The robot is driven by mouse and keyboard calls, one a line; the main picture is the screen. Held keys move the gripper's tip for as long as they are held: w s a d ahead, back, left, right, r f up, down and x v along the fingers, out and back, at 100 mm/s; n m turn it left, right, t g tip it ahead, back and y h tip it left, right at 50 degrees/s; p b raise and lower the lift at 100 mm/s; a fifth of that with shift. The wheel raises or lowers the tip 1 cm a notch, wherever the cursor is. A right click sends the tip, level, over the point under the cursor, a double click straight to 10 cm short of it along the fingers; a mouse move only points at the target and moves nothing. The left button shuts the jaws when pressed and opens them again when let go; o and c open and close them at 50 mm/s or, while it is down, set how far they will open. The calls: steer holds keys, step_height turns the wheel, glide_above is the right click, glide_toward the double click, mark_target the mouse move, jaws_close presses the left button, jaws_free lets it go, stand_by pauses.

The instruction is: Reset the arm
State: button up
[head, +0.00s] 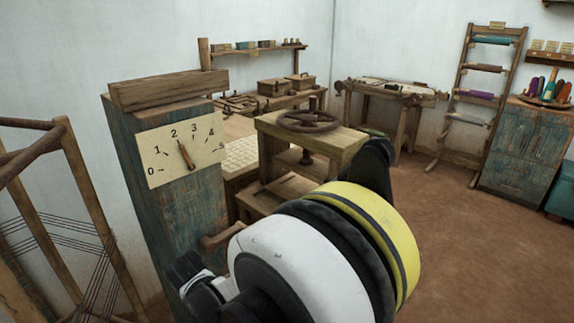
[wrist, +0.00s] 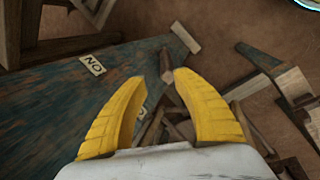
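My gripper (wrist: 161,77) shows in the wrist view with its two yellow fingers spread apart. I see nothing held between them. A wooden peg-like piece (wrist: 166,62) shows between and just beyond the fingertips; I cannot tell how far off it is. In the head view my white, yellow and black arm fills the lower middle, and I cannot make out the fingers there. A worn blue cabinet (head: 150,225) with a numbered dial (head: 182,150) stands left of my arm. A wooden handle (head: 220,238) sticks out from its side, partly close to my arm.
A wooden stand with a handwheel (head: 308,121) is behind my arm. A wooden frame with threads (head: 75,210) is at the left. A workbench (head: 385,92), a spool rack (head: 485,70) and a blue cabinet (head: 525,150) line the back. Brown floor (head: 490,250) is clear at right.

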steer(key=w+d+r+m+t, duration=0.1)
steer(key=d+r+m, duration=0.4)
steer(key=d+r, duration=0.5)
steer(key=d+r+m, duration=0.4)
steer(key=d+r, duration=0.3)
steer(key=d, duration=0.5)
steer(key=s+d+r+m+t, duration=0.1)
steer(key=s+d+r+m, duration=0.1)
steer(key=s+d+m, duration=0.4)
steer(key=s+d+r+m+t, duration=0.1)
steer(key=s+d+m, duration=0.4)
steer(key=d, duration=0.8)
steer(key=shift+s+d+r+m, duration=0.4)
steer(key=shift+s+r, duration=0.35)
steer(key=shift+s, duration=0.45)
steer(key=shift+a, duration=0.15)
